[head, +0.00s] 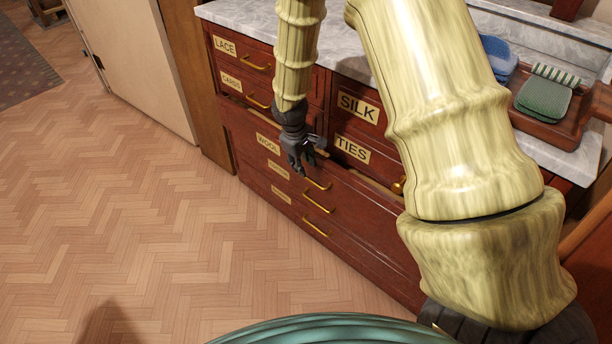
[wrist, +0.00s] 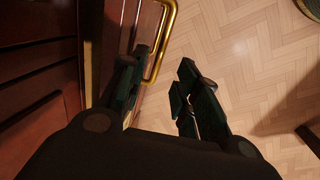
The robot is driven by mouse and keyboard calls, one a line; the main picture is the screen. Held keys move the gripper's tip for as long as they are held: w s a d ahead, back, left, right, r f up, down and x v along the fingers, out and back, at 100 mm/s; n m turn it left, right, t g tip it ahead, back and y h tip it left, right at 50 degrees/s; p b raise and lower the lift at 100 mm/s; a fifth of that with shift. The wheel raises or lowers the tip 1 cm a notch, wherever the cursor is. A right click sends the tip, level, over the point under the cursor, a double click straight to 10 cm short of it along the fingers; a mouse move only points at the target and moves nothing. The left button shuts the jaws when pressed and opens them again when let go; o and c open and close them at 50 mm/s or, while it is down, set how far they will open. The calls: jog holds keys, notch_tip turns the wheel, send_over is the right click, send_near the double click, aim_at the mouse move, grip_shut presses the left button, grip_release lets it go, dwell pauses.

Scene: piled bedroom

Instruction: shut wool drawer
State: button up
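The wool drawer (head: 268,145) is a wide dark red wooden drawer with a WOOL label, below the small drawers in the head view. A pale strip along its top edge suggests it stands slightly out; my arm and gripper hide part of it. Its brass handle (head: 318,184) appears just below and right of my gripper (head: 301,158). In the wrist view my gripper (wrist: 163,80) is open, its dark fingers apart with nothing held. A brass handle (wrist: 168,35) shows close to the left finger; I cannot tell whether they touch.
Drawers labelled LACE (head: 225,45), SILK (head: 358,107) and TIES (head: 352,149) sit above. The parquet floor (head: 130,230) in front and left is clear.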

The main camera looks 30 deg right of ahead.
aim_at(306, 178)
jog(key=shift+w+d+f+b, duration=0.1)
jog(key=shift+d+f+b, duration=0.1)
jog(key=shift+f, duration=0.8)
jog(key=shift+w+d+f+b, duration=0.1)
jog(key=shift+d+f+b, duration=0.05)
jog(key=shift+f, duration=0.9)
jog(key=shift+d+f+b, duration=0.2)
jog(key=shift+f, duration=0.8)
grip_shut()
